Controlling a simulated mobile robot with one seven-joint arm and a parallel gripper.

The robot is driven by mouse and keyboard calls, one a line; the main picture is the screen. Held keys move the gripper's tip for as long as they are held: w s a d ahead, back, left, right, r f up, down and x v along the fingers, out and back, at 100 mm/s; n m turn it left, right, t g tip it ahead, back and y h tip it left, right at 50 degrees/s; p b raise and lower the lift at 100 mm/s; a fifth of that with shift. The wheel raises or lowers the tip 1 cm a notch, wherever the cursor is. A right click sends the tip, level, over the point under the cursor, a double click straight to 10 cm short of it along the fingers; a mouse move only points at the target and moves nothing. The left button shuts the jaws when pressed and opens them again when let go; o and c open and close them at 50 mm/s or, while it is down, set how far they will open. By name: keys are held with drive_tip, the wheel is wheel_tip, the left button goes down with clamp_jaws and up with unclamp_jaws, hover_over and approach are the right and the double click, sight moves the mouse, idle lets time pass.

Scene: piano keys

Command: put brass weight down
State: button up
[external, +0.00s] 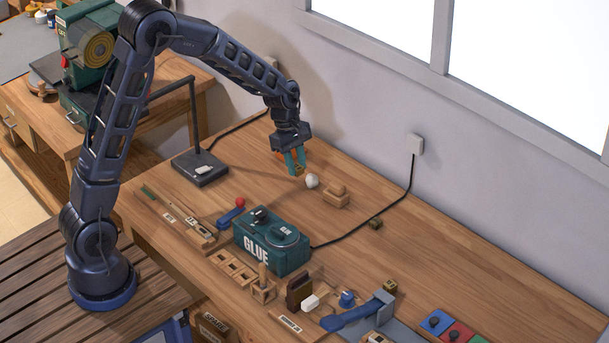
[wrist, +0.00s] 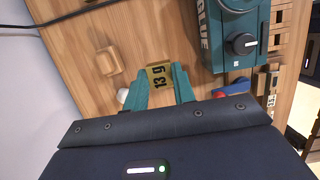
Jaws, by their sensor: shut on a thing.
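My gripper (external: 296,167) is shut on a small brass weight (external: 298,171) over the back part of the wooden workbench (external: 440,250). In the wrist view the weight (wrist: 160,76) sits between the teal fingers (wrist: 158,82), and its face reads "13 g". I cannot tell exactly how far its underside is from the bench top. A white ball (external: 312,181) is just right of the fingertips in the external view. It is partly hidden behind a finger in the wrist view (wrist: 122,95).
A wooden block with a raised top (external: 336,197) is right of the ball. The green glue pot (external: 271,241) stands nearer the front. A dark lamp base (external: 200,168) is to the left. The right of the bench has free room.

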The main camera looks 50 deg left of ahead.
drive_tip(key=shift+r, duration=1.55)
drive_tip(key=w+a+n+t, duration=0.2)
drive_tip(key=w+a+n, duration=0.3)
drive_tip(key=a, duration=0.5)
wheel_tip(320, 180, up, 8)
drive_tip(key=n+t+y, duration=0.1)
drive_tip(key=n+y, duration=0.3)
drive_tip(key=n, duration=1.3)
hover_over(227, 150)
drive_tip(key=f, duration=1.8)
drive_tip(key=s+f, duration=0.1)
drive_tip(key=f, duration=0.8)
drive_tip(key=shift+d+f, duration=0.3)
drive_tip(key=shift+f, duration=0.05)
drive_tip(key=o, duration=0.8)
drive_tip(key=shift+f, duration=0.15)
drive_tip(key=shift+o, duration=0.7)
